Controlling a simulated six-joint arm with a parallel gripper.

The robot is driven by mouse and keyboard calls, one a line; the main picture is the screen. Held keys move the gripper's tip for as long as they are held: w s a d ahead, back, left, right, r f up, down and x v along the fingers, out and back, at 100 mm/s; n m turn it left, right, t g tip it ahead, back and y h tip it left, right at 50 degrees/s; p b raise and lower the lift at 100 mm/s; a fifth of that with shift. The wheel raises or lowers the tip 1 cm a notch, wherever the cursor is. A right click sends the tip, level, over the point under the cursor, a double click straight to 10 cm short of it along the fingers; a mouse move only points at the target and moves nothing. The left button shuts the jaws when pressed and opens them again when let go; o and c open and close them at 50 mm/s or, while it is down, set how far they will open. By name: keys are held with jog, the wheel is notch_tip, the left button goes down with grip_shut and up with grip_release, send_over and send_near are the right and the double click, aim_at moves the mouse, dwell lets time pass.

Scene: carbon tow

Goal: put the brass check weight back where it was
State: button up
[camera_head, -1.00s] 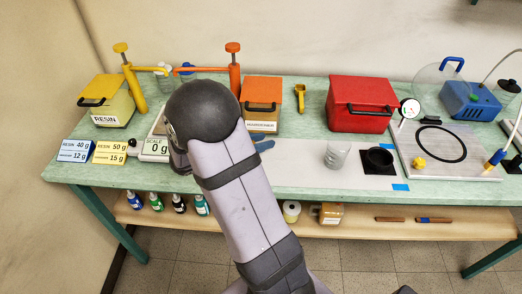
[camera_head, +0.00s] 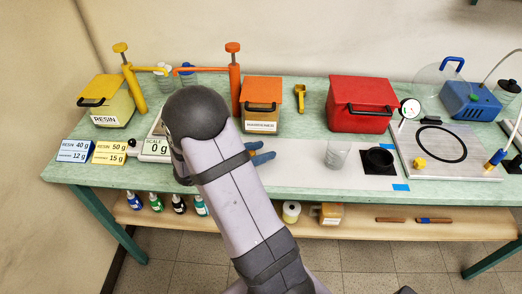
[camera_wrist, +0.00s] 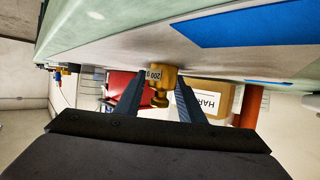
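The brass check weight (camera_wrist: 161,84), marked 200 g, shows in the wrist view, which is upside down. It sits between the two dark fingertips of my gripper (camera_wrist: 162,80), with its knob toward the bottom of the picture. The fingertips lie close along both sides of its body. I cannot tell whether they press on it. In the head view my gripper (camera_head: 264,154) partly shows as blue-grey fingers beside my arm, over the left end of the pale mat. The weight is not visible there. The scale (camera_head: 155,148) reads 0 g and is partly hidden by my arm.
The hardener box (camera_head: 262,122) and red box (camera_head: 361,104) stand behind the mat (camera_head: 300,170). A clear cup (camera_head: 337,155) and black holder (camera_head: 379,158) stand at its right. Resin cards (camera_head: 76,151) lie left of the scale. The middle of the mat is clear.

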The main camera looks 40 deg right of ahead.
jog(key=shift+o, duration=0.3)
jog(key=shift+r, duration=0.2)
jog(key=v, duration=1.2)
jog(key=shift+b, duration=0.3)
